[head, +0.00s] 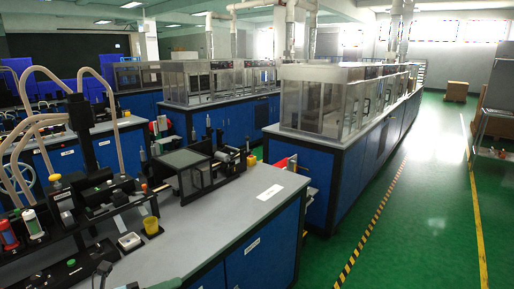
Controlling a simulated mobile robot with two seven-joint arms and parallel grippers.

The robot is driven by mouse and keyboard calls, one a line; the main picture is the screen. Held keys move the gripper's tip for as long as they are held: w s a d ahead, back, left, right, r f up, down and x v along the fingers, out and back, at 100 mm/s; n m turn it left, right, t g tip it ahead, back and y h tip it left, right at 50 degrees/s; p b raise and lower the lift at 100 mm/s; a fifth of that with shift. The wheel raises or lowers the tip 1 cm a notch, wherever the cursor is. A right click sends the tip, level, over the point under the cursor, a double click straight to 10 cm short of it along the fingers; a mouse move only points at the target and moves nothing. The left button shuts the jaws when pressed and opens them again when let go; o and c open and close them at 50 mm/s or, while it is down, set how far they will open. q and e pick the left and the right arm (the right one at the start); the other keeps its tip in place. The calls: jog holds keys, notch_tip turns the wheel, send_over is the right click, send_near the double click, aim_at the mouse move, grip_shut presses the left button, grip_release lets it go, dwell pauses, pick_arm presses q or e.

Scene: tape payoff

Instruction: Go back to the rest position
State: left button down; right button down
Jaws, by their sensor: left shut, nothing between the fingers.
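My left gripper (104,269) shows small and dark at the bottom edge of the head view, at the lower left. It is shut with nothing between its fingers. It is in front of the near bench (215,217), close to its front edge, and most of its arm is cut off by the frame. I cannot tell whether it touches anything. My right gripper is not in view.
On the near bench stand a black tape machine (95,195), a yellow cup (151,226), a white tray (130,241) and a clear-covered box (186,170). Bare bench top lies to the right. Green floor (420,200) is open beyond the striped line.

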pick_arm(q)
jog(key=s+a+f+n+t+y, duration=0.1)
jog(key=s+f+n+t+y, duration=0.35)
jog(key=f+n, duration=0.65)
jog(key=s+a+f+n+t+y, duration=0.1)
jog(key=s+f+n+y, duration=0.6)
jog(key=n, duration=0.7)
jog(key=s+f+n+g, duration=0.3)
jog(key=s+f+n, duration=0.2)
jog(key=s, duration=0.4)
jog(key=s+d+f+n+g+y, duration=0.1)
jog(key=s+f+n+g, duration=0.2)
jog(key=s+f, duration=0.4)
jog(key=s+n, duration=0.1)
jog(key=s, duration=0.2)
jog(key=shift+f+n, duration=0.3)
jog(key=shift+n, duration=0.1)
jog(key=shift+y, duration=0.25)
